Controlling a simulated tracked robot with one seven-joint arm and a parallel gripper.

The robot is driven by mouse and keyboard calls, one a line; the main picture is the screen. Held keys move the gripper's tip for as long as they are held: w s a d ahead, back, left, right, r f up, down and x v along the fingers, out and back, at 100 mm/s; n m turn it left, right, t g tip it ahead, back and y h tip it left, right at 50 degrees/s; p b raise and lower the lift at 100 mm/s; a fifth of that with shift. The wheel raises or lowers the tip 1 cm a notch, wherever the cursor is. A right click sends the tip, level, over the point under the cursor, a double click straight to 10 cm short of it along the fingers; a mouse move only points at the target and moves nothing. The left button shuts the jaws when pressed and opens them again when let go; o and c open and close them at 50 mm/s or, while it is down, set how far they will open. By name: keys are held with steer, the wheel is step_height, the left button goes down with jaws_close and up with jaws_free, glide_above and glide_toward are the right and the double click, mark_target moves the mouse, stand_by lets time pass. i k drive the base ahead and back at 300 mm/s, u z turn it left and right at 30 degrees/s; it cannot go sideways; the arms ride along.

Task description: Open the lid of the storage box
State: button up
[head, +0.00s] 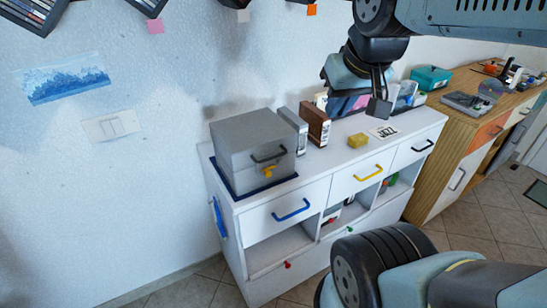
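The grey storage box (232,172) stands on the left end of the white cabinet's top, on a dark blue mat or base. Its lid (250,130) looks shut. A dark handle (268,155) is on the box's front, with a yellow latch-like part (268,172) below it. My gripper (379,106) points down over the right part of the cabinet top, to the right of the box and well apart from it. I see nothing held in it, but its finger opening is not clear at this angle.
Two upright cases (315,127) stand just right of the box. A yellow block (358,140) and a "JAZZ" card (384,132) lie further right. The white cabinet (335,190) has drawers with coloured handles. A wooden cabinet (440,150) adjoins on the right.

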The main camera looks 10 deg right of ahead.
mark_target(259, 137)
steer(key=z, duration=1.25)
steer(key=k, duration=1.85)
steer(key=u, duration=1.1)
steer(key=i, duration=1)
